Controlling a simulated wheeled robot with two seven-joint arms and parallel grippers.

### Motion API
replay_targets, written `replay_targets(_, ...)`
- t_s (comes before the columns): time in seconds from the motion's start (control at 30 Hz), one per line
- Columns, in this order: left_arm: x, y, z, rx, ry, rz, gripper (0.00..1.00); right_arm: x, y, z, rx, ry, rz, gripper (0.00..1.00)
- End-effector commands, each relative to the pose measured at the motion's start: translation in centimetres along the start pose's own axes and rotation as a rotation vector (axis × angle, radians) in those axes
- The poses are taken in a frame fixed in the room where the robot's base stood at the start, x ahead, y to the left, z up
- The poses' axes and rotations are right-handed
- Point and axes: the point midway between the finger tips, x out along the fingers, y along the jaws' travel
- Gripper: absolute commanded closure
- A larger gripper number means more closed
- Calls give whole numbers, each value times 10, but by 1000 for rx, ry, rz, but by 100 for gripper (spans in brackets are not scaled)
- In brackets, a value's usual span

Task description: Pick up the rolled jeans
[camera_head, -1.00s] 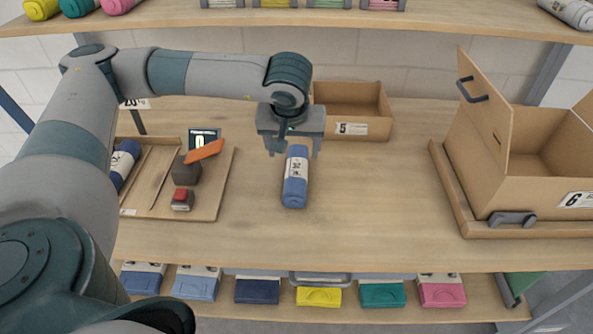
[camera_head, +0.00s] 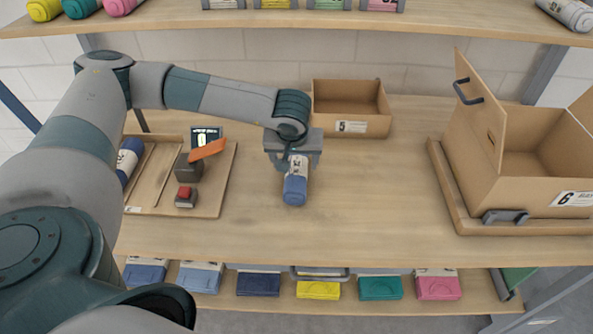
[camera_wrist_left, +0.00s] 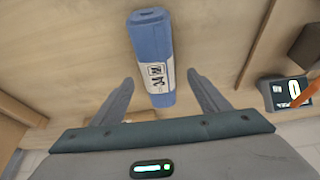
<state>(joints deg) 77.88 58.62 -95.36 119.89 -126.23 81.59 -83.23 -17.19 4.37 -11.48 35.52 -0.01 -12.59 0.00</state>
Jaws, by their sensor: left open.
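The rolled jeans (camera_head: 296,188) are a blue roll with a white printed label band, lying on the wooden table in the middle of the head view. In the left wrist view the roll (camera_wrist_left: 150,45) lies lengthwise, its labelled end between the open fingers. My left gripper (camera_head: 293,163) is open over the far, labelled end of the roll. In the left wrist view the left gripper's fingers (camera_wrist_left: 160,85) stand on either side of the roll, with a gap on each side. My right gripper is not in view.
A cardboard bin marked 5 (camera_head: 352,125) stands behind the gripper. A tray (camera_head: 215,200) with a dark block, a red-topped stamp and a small display is at left. A large open box marked 6 (camera_head: 530,190) is at right. The table in front is clear.

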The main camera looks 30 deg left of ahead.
Motion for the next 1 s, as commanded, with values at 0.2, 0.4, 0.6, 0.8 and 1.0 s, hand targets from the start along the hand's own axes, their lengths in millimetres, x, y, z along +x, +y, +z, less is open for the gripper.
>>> replay_targets(0.2,18,2,5,1,-2,-3,31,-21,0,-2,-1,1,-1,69)
replay_targets(0.4,41,3,6,-1,-1,-3,31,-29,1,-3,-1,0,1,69)
replay_targets(0.6,48,3,8,0,-1,-1,31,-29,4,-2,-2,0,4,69)
replay_targets(0.8,48,3,7,0,-1,-1,31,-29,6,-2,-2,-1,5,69)
replay_targets(1.0,47,3,7,0,-1,-1,41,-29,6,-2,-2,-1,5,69)
